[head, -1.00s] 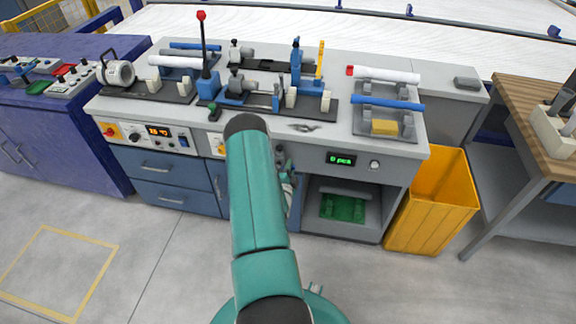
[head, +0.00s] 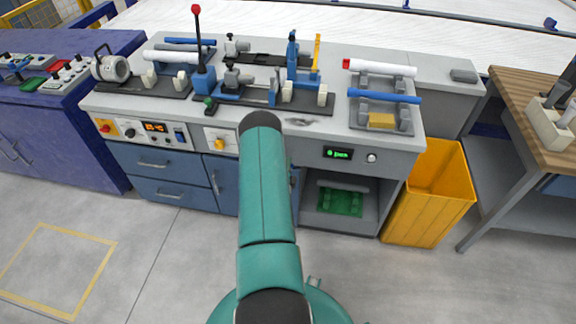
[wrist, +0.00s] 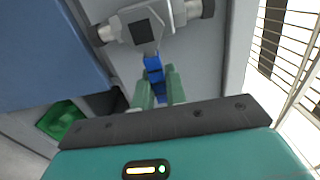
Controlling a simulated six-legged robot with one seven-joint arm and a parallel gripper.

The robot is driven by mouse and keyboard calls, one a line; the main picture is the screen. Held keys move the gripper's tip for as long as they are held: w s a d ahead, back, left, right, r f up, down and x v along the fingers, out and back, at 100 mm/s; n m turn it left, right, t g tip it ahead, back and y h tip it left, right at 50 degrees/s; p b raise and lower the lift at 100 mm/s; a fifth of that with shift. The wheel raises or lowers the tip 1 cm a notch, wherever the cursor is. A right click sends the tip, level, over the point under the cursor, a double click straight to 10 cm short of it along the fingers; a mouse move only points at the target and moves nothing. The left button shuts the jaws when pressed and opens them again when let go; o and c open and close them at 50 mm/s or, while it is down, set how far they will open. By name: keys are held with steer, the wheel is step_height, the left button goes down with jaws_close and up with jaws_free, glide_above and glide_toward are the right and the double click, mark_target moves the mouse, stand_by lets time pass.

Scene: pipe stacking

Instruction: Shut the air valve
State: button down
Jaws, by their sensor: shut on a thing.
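The air valve (wrist: 143,31) shows in the wrist view as a grey body on a short grey pipe running left to right. Its blue handle (wrist: 153,68) points down the picture, roughly crosswise to the pipe. My gripper (wrist: 160,93) has its two green fingers on either side of the handle's lower part and is shut on it. In the head view my teal arm hides the gripper and most of the valve, which is at the front of the workbench (head: 405,155).
The bench top carries clamp fixtures (head: 228,85) with white and blue pipes (head: 385,96). A green-lit display (head: 339,153) is on its front, above an open bay with a green pad (head: 341,202). A yellow bin (head: 425,200) stands at the right. The floor in front is clear.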

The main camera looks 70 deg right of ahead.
steer(key=shift+w+a+f, duration=0.15)
steer(key=shift+a+f, duration=0.05)
steer(key=shift+a, duration=0.1)
steer(key=c, duration=1.4)
jaws_free()
steer(key=shift+c, duration=0.2)
steer(key=shift+d, duration=0.1)
steer(key=shift+r, duration=0.1)
steer(key=s+a, duration=0.2)
steer(key=a, duration=1.1)
steer(key=shift+s+a, duration=0.15)
steer(key=shift+a, duration=0.15)
